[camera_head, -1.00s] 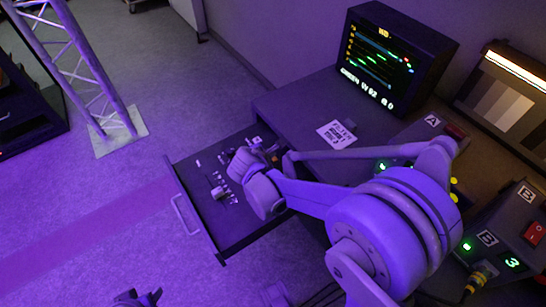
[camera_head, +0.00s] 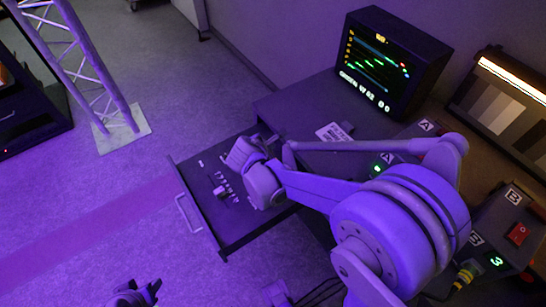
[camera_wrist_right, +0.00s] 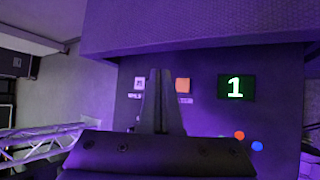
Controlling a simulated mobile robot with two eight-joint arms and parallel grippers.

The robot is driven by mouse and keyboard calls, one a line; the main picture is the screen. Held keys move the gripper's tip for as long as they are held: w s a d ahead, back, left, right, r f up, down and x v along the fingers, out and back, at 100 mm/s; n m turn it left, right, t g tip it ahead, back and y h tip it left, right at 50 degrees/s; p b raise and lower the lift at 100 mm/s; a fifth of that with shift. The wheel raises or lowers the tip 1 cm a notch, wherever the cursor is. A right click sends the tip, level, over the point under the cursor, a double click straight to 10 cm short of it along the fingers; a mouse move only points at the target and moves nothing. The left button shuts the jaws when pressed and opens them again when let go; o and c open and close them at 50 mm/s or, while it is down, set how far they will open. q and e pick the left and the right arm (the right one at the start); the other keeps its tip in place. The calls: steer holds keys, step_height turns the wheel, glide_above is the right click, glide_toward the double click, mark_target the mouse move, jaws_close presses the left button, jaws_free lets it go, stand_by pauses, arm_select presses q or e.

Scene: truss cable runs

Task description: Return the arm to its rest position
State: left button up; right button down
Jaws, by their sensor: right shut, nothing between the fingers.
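My right arm comes in from the lower right of the head view and reaches left over an open drawer. Its gripper (camera_head: 240,152) is above the drawer's back part, its fingers mostly hidden by the wrist. In the right wrist view the fingers (camera_wrist_right: 160,100) are together with nothing between them. They point towards a dark panel with a green "1" display (camera_wrist_right: 236,88) and an orange square (camera_wrist_right: 183,85). My left gripper (camera_head: 137,292) shows dark and small at the bottom edge of the head view; its opening is unclear.
A truss (camera_head: 122,128) stands on the left. The floor between truss and drawer is clear.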

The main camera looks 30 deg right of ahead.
stand_by(0.7)
arm_select(q)
step_height(320, 180, up, 10)
steer(key=w+p, duration=0.2)
steer(key=p, duration=0.6)
steer(key=shift+f+p, duration=0.15)
steer(key=shift+p, duration=0.2)
arm_select(e)
steer(key=s+a+r+m+y, duration=0.3)
steer(key=s+a+r+m, duration=0.1)
steer(key=s+m, duration=0.4)
steer(key=s+a+r+m+y, duration=0.4)
steer(key=s+r+m, duration=0.3)
steer(key=s, duration=0.5)
steer(key=shift+s+a+r+m+g, duration=0.15)
steer(key=shift+s+a+m+g, duration=0.2)
steer(key=shift+a+m, duration=0.45)
arm_select(q)
steer(key=shift+s, duration=0.15)
arm_select(e)
steer(key=shift+s+d, duration=0.15)
steer(key=shift+d, duration=0.05)
